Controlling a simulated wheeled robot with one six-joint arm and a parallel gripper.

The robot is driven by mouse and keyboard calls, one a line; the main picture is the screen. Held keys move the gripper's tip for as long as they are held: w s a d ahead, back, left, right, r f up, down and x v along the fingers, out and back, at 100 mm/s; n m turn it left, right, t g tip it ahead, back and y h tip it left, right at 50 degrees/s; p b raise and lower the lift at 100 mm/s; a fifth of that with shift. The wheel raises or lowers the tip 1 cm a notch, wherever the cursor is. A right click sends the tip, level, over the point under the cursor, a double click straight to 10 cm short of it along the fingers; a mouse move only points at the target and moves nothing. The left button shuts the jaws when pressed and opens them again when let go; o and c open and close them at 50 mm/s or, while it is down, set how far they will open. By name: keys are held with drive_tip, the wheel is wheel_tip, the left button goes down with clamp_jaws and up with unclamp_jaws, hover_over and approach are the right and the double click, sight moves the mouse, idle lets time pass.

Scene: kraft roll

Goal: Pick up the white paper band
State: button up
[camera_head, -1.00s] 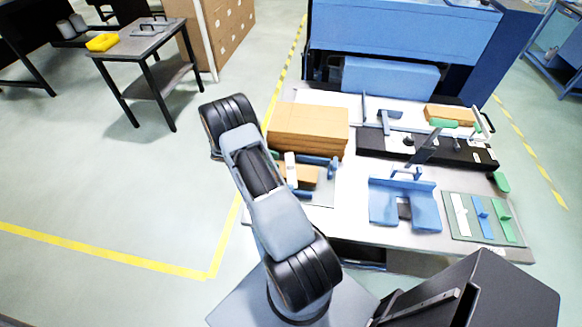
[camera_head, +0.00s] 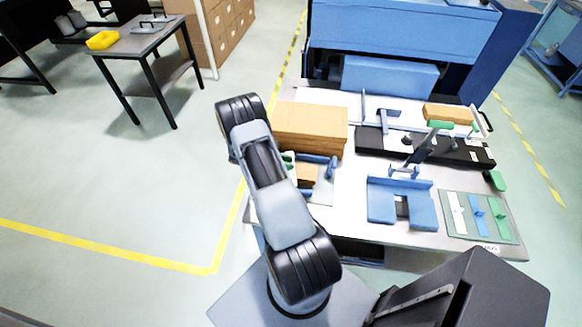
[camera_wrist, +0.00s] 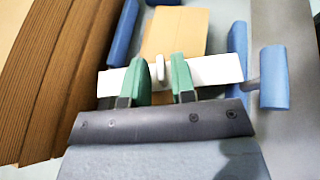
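A white paper band (camera_wrist: 217,68) lies crosswise over a tan kraft block (camera_wrist: 178,28) in the wrist view. A small white upright tab (camera_wrist: 160,68) rises from the middle of the band. My gripper (camera_wrist: 161,76) has two green fingertips, one on each side of the tab, with gaps between them and it. It is open. The fingers hide parts of the band. In the head view my arm hides most of the gripper; the kraft block (camera_head: 306,174) shows beside it. Another white strip (camera_head: 457,212) lies on a green mat at the right.
Blue guides (camera_wrist: 237,58) flank the kraft block, with a blue knob (camera_wrist: 273,77) on the right. A tall brown stack (camera_wrist: 55,75) stands close on the left. A blue fixture (camera_head: 402,203) and the mat (camera_head: 482,230) are further right on the table.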

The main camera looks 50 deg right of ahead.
clamp_jaws()
